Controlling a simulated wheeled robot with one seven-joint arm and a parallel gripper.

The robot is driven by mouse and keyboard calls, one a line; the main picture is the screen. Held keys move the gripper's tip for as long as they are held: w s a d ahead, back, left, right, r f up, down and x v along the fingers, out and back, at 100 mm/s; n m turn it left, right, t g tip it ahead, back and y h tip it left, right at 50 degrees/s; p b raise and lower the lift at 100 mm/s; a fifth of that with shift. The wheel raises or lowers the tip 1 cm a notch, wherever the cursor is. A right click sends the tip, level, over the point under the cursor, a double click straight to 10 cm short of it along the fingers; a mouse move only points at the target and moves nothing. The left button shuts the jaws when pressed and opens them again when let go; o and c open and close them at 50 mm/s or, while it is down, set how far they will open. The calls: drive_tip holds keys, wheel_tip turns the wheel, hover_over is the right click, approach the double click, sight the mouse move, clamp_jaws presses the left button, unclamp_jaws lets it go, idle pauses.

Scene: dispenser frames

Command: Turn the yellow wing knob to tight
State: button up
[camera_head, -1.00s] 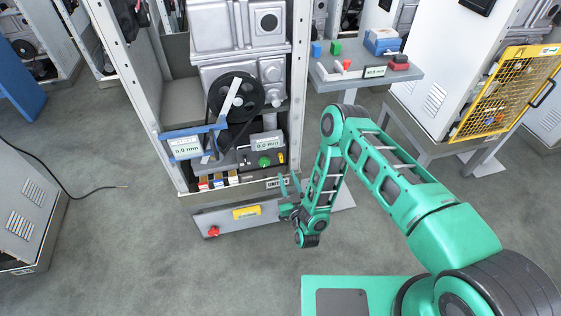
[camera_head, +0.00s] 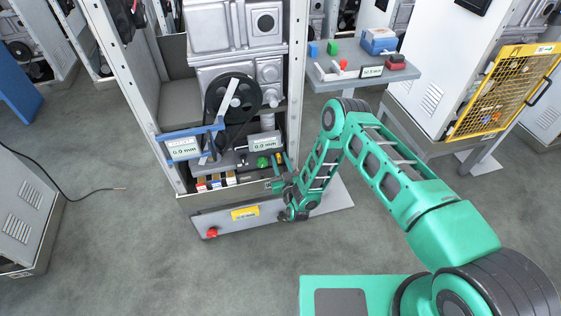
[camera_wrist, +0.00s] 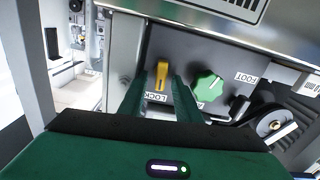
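The yellow wing knob (camera_wrist: 161,75) shows in the wrist view on a grey panel, above a label (camera_wrist: 160,98) that reads LOCK upside down. In the head view it is a small yellow spot (camera_head: 279,158), partly hidden by my gripper. My gripper (camera_wrist: 158,85) is open. Its two green fingers point at the panel, one on each side of the knob and label, with gaps to the knob. Whether the fingertips reach the knob's depth, I cannot tell. In the head view my gripper (camera_head: 284,174) is at the front right of the machine's lower bay.
A green knob (camera_wrist: 207,86) sits just right of my right finger, near a FOOT label (camera_wrist: 246,78). A black lever and a pulley (camera_wrist: 272,124) lie further right. A cabinet post (camera_head: 296,85) stands beside my gripper. A blue bar (camera_head: 190,131) crosses the bay at left.

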clamp_jaws()
drive_tip(key=shift+m, duration=0.6)
drive_tip(key=shift+d, duration=0.1)
unclamp_jaws()
drive_tip(key=shift+s, duration=0.1)
